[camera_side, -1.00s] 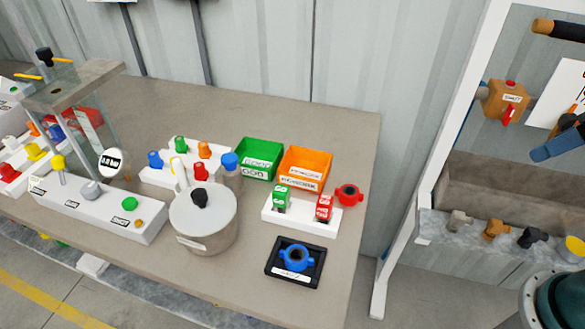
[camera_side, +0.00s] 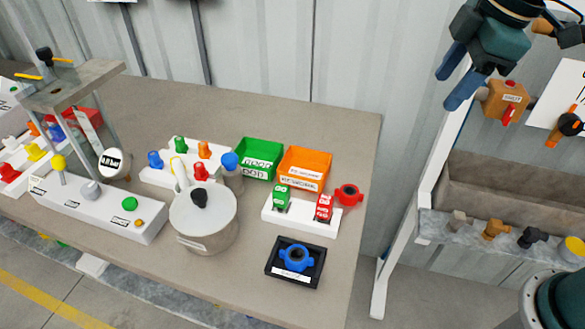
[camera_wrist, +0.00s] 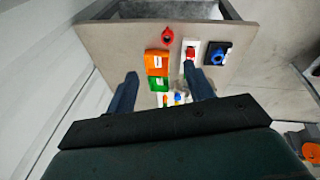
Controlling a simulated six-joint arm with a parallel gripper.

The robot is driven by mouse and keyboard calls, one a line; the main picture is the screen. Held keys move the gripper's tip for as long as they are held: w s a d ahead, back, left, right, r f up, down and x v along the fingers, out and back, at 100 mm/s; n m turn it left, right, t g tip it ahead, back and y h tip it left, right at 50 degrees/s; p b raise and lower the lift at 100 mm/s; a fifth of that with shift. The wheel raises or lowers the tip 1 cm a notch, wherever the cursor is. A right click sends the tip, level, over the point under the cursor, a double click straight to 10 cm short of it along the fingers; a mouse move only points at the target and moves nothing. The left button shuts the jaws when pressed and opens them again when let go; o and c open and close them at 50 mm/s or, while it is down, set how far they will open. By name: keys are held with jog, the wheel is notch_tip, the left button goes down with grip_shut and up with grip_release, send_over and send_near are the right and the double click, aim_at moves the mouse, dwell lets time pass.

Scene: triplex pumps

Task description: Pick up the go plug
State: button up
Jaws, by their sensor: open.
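A green plug with a white label (camera_side: 281,198), seemingly the go plug, stands in the left part of a white holder (camera_side: 300,222). A red plug (camera_side: 324,208) stands in the right part of the same holder. In the wrist view the red plug (camera_wrist: 190,52) shows near the tip of the right finger; I cannot make out the green plug there. My gripper (camera_side: 456,76) is open and empty, high at the upper right, well away from the holder. In the wrist view its two dark blue fingers (camera_wrist: 160,73) are spread apart.
Green (camera_side: 259,158) and orange (camera_side: 305,170) bins stand behind the holder. A red ring-shaped part (camera_side: 348,195) lies to its right. A black tray (camera_side: 280,276) with a blue part (camera_side: 296,258) is in front. A grey lidded pot (camera_side: 205,222) stands left.

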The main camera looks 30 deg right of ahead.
jog(key=w+a+f+n+g, duration=0.1)
jog(key=w+a+n, duration=0.3)
jog(key=w+a, duration=0.1)
jog(key=n+g, duration=0.2)
jog(key=n, duration=1)
send_over(281, 189)
notch_tip(281, 189, down, 13)
jog(key=shift+w+r+h, duration=0.15)
jog(key=shift+w+h, duration=0.1)
jog(key=shift+h, duration=0.15)
jog(key=shift+d+f, duration=0.1)
jog(key=shift+f, duration=4.2)
jog(key=shift+f, duration=0.15)
jog(key=shift+s+f, duration=0.2)
jog(key=shift+f, duration=2.25)
jog(key=shift+c, duration=0.4)
jog(key=c, duration=1)
